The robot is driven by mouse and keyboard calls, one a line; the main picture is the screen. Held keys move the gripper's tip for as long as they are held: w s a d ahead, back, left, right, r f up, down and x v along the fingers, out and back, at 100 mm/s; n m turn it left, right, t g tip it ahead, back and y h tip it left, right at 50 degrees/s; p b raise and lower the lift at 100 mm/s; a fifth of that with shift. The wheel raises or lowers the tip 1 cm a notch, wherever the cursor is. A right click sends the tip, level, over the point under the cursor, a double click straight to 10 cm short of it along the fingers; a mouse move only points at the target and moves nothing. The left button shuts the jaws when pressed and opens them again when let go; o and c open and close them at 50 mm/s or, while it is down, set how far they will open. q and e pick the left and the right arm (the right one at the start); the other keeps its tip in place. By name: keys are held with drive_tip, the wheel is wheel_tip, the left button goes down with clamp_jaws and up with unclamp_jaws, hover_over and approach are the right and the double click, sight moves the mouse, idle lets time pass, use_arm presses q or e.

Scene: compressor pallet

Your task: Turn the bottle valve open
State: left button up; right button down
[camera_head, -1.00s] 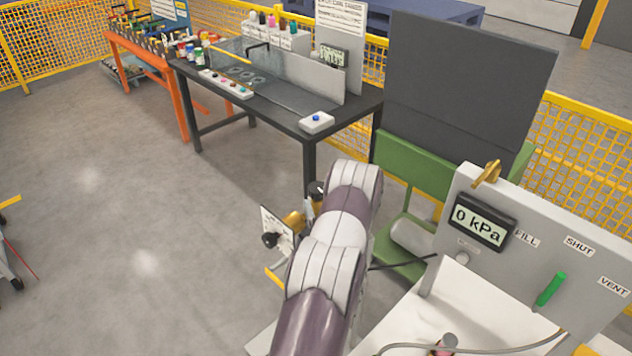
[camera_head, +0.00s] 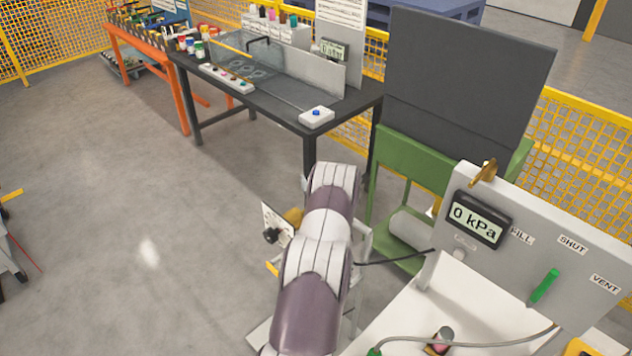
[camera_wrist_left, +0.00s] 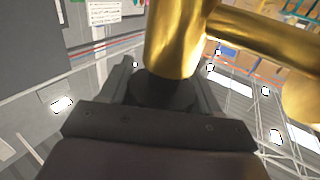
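In the left wrist view, the brass valve body (camera_wrist_left: 176,45) rises close in front of my left gripper (camera_wrist_left: 165,80). A round black knob (camera_wrist_left: 165,95) at its lower end sits between the dark fingers, which appear closed on its sides. In the head view, a bit of brass fitting (camera_head: 293,216) shows left of my arm, beside a white plate (camera_head: 272,215) with a black knob (camera_head: 270,236). My arm hides the left gripper and the grasped knob there. My right gripper is out of view.
A grey panel (camera_head: 600,310) at right carries a 0 kPa display (camera_head: 478,220), a green lever (camera_head: 545,285) and a brass lever (camera_head: 484,172). A grey hose (camera_head: 470,344) crosses below. A black bench (camera_head: 275,105) and green stand (camera_head: 400,160) stand behind.

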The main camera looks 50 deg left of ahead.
use_arm(q)
drive_tip(key=shift+f+n+g+b, duration=0.25)
drive_tip(key=shift+n+g+b, duration=0.15)
drive_tip(key=shift+g+b, duration=0.3)
drive_tip(key=n+g+b, duration=0.2)
drive_tip(key=g+b, duration=0.1)
drive_tip(key=n+g+b, duration=0.2)
drive_tip(key=g+b, duration=0.1)
drive_tip(key=b, duration=0.1)
drive_tip(key=s+n+g+y+b, duration=0.1)
drive_tip(key=n+g+b, duration=0.1)
drive_tip(key=g+b, duration=0.1)
drive_tip(key=shift+f+g+b, duration=0.1)
drive_tip(key=shift+g+b, duration=0.2)
drive_tip(key=shift+s+n+g+b, duration=0.2)
drive_tip(key=shift+n+g+b, duration=0.7)
drive_tip(key=shift+g, duration=0.2)
drive_tip(key=shift+r+g, duration=0.3)
drive_tip(key=shift+n+h, duration=0.3)
drive_tip(key=o, duration=1)
drive_tip(key=shift+c, duration=0.2)
